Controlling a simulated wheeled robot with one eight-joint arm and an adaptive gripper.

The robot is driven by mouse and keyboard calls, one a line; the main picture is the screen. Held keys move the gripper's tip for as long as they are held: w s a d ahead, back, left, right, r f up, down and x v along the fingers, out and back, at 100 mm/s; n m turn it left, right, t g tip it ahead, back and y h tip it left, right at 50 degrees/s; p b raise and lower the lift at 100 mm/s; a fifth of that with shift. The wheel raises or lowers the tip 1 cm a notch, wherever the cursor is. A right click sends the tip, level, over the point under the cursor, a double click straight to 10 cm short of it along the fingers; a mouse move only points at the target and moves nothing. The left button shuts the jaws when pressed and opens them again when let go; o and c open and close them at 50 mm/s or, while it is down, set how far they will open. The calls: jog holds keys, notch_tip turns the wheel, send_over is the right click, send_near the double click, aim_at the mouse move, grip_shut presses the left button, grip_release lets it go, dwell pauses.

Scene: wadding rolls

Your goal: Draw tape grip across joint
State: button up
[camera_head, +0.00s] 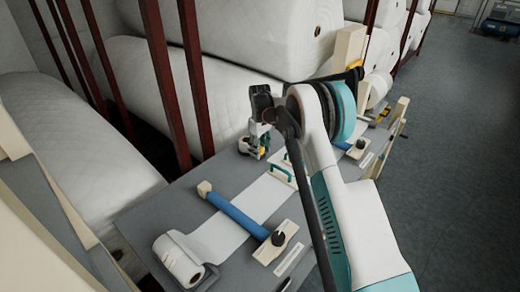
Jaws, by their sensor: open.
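A grey worktable (150,215) bears a white sheet strip (262,198) that runs from a white roll (178,258) at its near left end toward my gripper. A blue bar (236,215) with a cream end block crosses the strip. Two teal handles (251,181) stand on pale pieces at the strip's far part. I cannot tell for sure which piece is the tape grip or where the joint runs. My gripper (256,147) points down over the far left part of the table, beyond the teal handles. It is open; its fingertips are small and partly dark against the table.
A cream block with a black knob (276,241) stands at the near right table edge. Large white wadding rolls (240,35) fill the back and left, behind dark red posts (165,75). Several small items lie on the far right table end. Grey floor (450,170) at right is clear.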

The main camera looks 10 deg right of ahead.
jog(key=shift+c, duration=0.5)
grip_shut()
jog(key=shift+s, duration=0.15)
jog(key=s+d+b, duration=0.1)
jog(key=s+d, duration=0.4)
jog(key=s, duration=0.2)
jog(key=s+d+b, duration=0.1)
jog(key=s+d, duration=0.4)
jog(key=s, duration=0.2)
jog(key=s+d, duration=0.6)
jog(key=s, duration=0.2)
jog(key=shift+b, duration=0.4)
jog(key=shift+o, duration=0.5)
grip_release()
jog(key=shift+s+d, duration=0.1)
